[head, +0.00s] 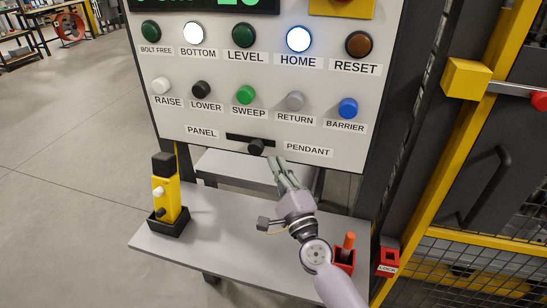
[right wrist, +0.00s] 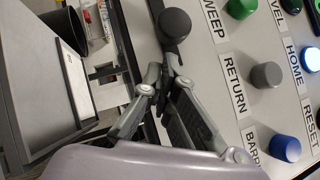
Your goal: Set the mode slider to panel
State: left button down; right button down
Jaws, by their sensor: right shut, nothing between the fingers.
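The mode slider's black round knob (head: 256,147) sits in a dark horizontal slot (head: 236,136) low on the white panel. It is right of the slot's middle, towards the PENDANT label (head: 308,150); the PANEL label (head: 202,132) is at the left. My right gripper (head: 279,162) is shut and empty, its fingertips just below and right of the knob. In the right wrist view the knob (right wrist: 174,25) is just beyond the fingertips (right wrist: 162,72), seemingly with a small gap; contact is hard to tell. My left gripper is out of view.
Buttons, including green SWEEP (head: 244,95), grey RETURN (head: 295,101) and blue BARRIER (head: 347,108), project above the slider. A yellow-framed fence stands right.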

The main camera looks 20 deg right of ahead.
aim_at(257, 146)
jog(key=shift+w+a+r, duration=0.25)
jog(key=shift+w+a, duration=0.05)
jog(key=shift+a, duration=0.1)
jog(key=w+a, duration=0.2)
jog(key=a, duration=0.1)
jog(key=w+a, duration=0.1)
jog(key=shift+a, duration=0.35)
jog(key=shift+f, duration=0.1)
